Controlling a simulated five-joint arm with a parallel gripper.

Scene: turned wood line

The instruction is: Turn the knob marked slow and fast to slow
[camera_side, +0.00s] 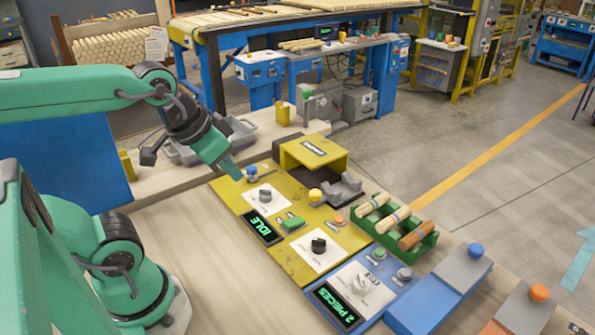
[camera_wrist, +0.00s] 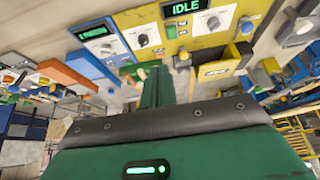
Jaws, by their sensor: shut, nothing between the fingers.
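A yellow panel (camera_side: 290,262) carries two knobs on white plates: a grey one (camera_side: 265,195) at its upper left and a black one (camera_side: 318,245) lower right. A blue panel (camera_side: 420,306) carries a pale knob (camera_side: 360,284). The plate lettering is too small to read, so I cannot tell which knob is marked slow and fast. The wrist view also shows the grey knob (camera_wrist: 213,22), the black knob (camera_wrist: 143,40) and the pale knob (camera_wrist: 107,47). My gripper (camera_side: 232,174) is shut and empty, above and left of the yellow panel's upper end, touching no knob.
A display (camera_side: 262,228) reads IDLE; another (camera_side: 337,306) reads 2 PIECES. A yellow hood (camera_side: 314,153) rises behind the grey knob. A green rack (camera_side: 420,244) holds turned wood pieces. Bare bench lies left of the panels.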

